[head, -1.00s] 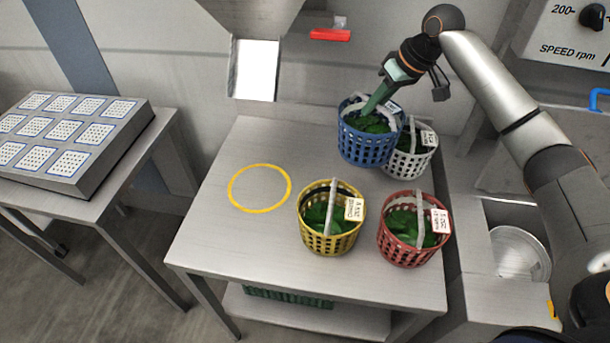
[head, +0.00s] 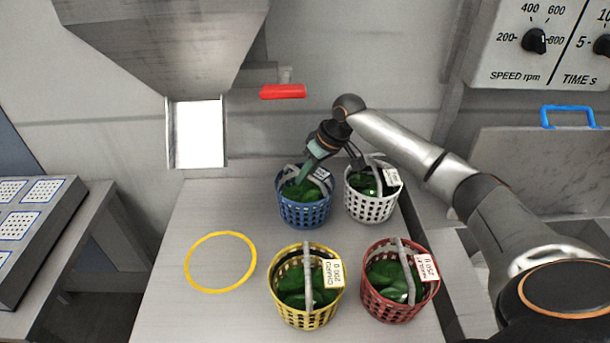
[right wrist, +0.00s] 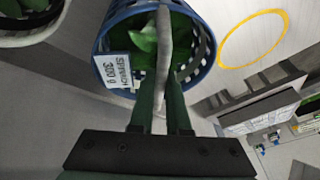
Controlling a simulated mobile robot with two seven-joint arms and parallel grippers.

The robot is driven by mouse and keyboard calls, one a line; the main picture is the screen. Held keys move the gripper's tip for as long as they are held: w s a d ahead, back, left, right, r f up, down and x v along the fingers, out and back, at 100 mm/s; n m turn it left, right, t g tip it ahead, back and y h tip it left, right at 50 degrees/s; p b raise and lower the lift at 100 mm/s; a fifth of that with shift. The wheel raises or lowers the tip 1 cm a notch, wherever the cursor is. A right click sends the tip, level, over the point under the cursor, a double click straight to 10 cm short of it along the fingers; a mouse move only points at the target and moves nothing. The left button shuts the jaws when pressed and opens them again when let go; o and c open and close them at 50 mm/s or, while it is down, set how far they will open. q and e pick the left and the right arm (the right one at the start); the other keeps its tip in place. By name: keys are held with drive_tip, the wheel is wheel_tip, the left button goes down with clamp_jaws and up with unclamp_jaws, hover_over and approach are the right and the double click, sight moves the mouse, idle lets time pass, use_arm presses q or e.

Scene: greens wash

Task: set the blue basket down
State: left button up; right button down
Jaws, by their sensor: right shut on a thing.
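The blue basket (head: 304,213) holds green leaves and has a grey handle and a white label reading spinach 300 g. My right gripper (head: 304,174) is shut on its handle from above. In the right wrist view the fingers (right wrist: 162,112) straddle the handle, and the blue basket (right wrist: 205,45) hangs or stands upright beyond them. I cannot tell whether its base touches the table. It is just left of the white basket (head: 371,208), behind the yellow basket (head: 305,314). My left gripper is not in view.
A yellow ring (head: 221,234) marks an empty spot on the table (head: 165,300), left of the baskets. The red basket (head: 395,308) stands at the front right. A metal chute (head: 170,40) and a red handle (head: 283,92) are on the back wall.

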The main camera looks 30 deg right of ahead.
drive_tip(key=shift+w, duration=0.1)
drive_tip(key=c, duration=1.2)
unclamp_jaws()
drive_tip(key=shift+f, duration=0.1)
drive_tip(key=shift+c, duration=0.2)
drive_tip(key=o, duration=0.3)
drive_tip(key=shift+o, duration=0.2)
drive_tip(key=v, duration=1.2)
